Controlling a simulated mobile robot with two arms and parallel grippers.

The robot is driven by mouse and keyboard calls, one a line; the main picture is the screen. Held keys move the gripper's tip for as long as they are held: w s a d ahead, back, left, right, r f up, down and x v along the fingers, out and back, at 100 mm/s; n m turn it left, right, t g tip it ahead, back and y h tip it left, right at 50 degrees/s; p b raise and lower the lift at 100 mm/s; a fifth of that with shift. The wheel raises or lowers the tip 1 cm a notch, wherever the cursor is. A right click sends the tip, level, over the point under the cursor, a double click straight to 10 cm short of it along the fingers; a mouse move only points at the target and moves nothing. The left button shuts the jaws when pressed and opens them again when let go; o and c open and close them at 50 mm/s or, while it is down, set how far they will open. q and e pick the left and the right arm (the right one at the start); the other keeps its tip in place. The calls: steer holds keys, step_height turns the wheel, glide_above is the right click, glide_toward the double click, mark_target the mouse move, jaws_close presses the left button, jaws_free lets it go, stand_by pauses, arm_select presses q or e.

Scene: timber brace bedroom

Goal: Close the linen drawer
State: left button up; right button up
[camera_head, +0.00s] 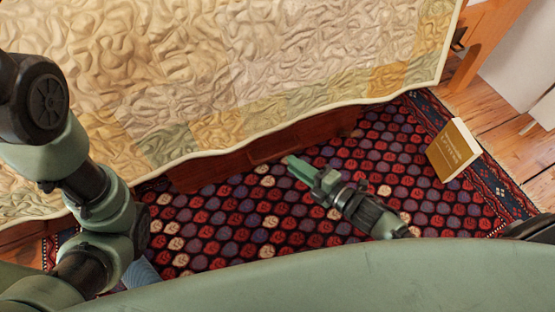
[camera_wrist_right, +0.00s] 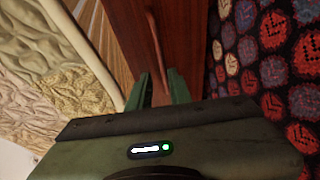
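The linen drawer (camera_head: 215,170) is a dark reddish-brown wooden front low under the bed, partly hidden by the quilt's hanging edge. In the right wrist view, the drawer front (camera_wrist_right: 185,40) runs upward with a long bar handle (camera_wrist_right: 154,45) on it. How far the drawer stands out is hard to tell. My right gripper (camera_head: 291,162) is close to the drawer front, over the rug. In the wrist view its two green fingers (camera_wrist_right: 162,88) are apart, with drawer wood showing between them; I cannot tell whether they touch it. My left arm shows at the left, but its gripper does not.
A bed with a cream patchwork quilt (camera_head: 230,60) fills the back. A patterned red and purple rug (camera_head: 240,215) covers the floor before it. A yellow-tan book (camera_head: 453,150) lies on the rug at the right. A blue-grey item (camera_head: 141,272) is partly hidden beside my left arm.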

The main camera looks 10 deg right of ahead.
mark_target(278, 154)
steer(key=b+x, duration=0.1)
steer(key=x, duration=0.1)
steer(key=b+x, duration=0.2)
steer(key=x, duration=0.1)
steer(key=b+x, duration=0.1)
steer(key=x, duration=0.1)
steer(key=shift+w+f, duration=0.2)
steer(key=shift+f, duration=0.2)
jaws_close()
stand_by(1.1)
